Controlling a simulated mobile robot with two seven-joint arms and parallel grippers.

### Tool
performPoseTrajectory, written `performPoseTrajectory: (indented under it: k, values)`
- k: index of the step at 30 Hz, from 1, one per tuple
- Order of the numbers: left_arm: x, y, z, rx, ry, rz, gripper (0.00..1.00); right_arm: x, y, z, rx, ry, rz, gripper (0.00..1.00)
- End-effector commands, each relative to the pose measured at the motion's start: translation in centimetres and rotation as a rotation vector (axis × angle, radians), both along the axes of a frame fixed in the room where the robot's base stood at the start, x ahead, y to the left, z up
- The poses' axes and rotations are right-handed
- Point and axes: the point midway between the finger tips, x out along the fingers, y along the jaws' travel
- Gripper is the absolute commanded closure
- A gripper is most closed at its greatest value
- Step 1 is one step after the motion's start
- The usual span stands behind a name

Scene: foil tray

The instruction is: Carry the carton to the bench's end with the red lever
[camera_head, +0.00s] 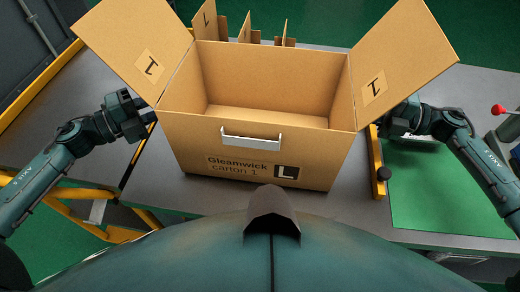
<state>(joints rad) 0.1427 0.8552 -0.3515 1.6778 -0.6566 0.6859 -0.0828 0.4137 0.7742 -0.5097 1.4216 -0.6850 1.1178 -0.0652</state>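The carton (185,143) is a brown cardboard box in the middle of the camera_head view. It stands upright on the grey bench (215,200) with its side flaps spread, and the part of its inside that shows is empty. Its front carries a white handle and the print "Gleamwick carton 1" with an L. My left gripper (148,117) is at its left side, below the left flap. My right gripper (384,124) is at its right side, by the right flap. The fingertips of both are too hidden to tell whether they touch or grip. The red lever (500,109) is at the far right.
A yellow rail (377,165) with a dark knob (384,174) lies right of the carton. Beyond it is a green surface (430,185). Yellow bars (60,190) run along the left. More cardboard pieces (245,30) stand behind the carton.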

Motion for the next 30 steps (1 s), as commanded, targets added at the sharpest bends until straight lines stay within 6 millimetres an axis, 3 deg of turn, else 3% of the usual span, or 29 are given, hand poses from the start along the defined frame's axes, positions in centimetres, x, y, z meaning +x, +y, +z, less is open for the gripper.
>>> performPoseTrajectory:
  k: [11,25,30]
  values:
    - [0.01,-0.02,0.12,-0.001,-0.002,0.0,0.73,0.01,0.0,0.11,0.001,-0.001,0.0,0.73]
    - [0.01,0.0,0.1,0.0,-0.001,0.0,0.36,0.02,-0.01,0.12,0.001,-0.001,0.0,0.73]
    - [0.01,0.0,0.08,0.0,-0.001,0.0,0.36,0.02,-0.01,0.11,0.001,-0.001,0.0,0.73]
